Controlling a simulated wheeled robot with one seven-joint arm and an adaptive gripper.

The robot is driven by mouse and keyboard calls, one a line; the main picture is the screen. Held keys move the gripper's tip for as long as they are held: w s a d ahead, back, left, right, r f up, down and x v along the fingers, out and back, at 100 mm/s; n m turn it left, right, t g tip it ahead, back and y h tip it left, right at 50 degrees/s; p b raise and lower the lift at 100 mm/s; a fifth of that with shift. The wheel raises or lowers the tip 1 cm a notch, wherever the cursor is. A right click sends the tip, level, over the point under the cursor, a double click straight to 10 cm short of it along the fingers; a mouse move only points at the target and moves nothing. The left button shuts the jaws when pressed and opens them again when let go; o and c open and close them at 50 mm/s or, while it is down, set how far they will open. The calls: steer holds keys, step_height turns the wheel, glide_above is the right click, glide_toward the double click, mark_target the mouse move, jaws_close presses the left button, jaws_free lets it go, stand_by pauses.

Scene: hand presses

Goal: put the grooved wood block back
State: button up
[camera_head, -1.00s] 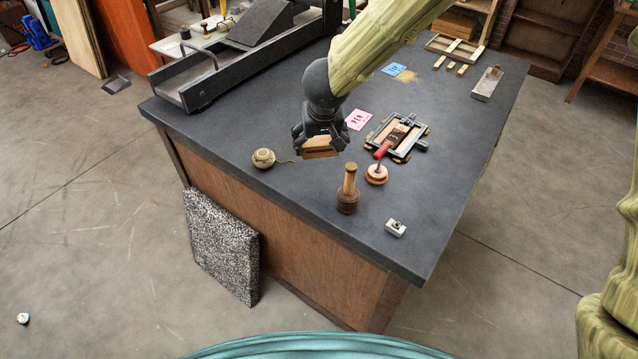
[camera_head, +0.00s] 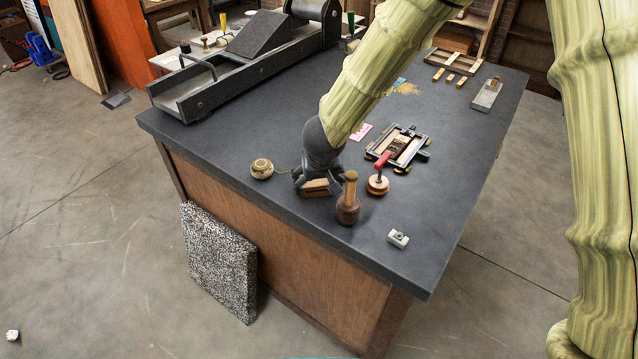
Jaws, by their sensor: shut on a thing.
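My gripper (camera_head: 312,184) is shut on the grooved wood block (camera_head: 321,188), a small brown piece that shows under the fingers. It is low over the dark table top (camera_head: 265,125), near the front edge. I cannot tell whether the block touches the table. The block lies between a round string ball (camera_head: 262,168) on the left and a wooden mallet-like tool (camera_head: 348,200) on the right. My fingers hide most of the block, and its grooves do not show clearly.
A small metal block (camera_head: 398,238) sits near the right front edge. A large dark press (camera_head: 235,70) fills the back left. The table's left front is clear.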

steer(key=shift+s+r, duration=0.1)
steer(key=o, duration=1)
steer(key=shift+o, duration=0.2)
steer(key=p+v, duration=0.2)
steer(key=v, duration=1)
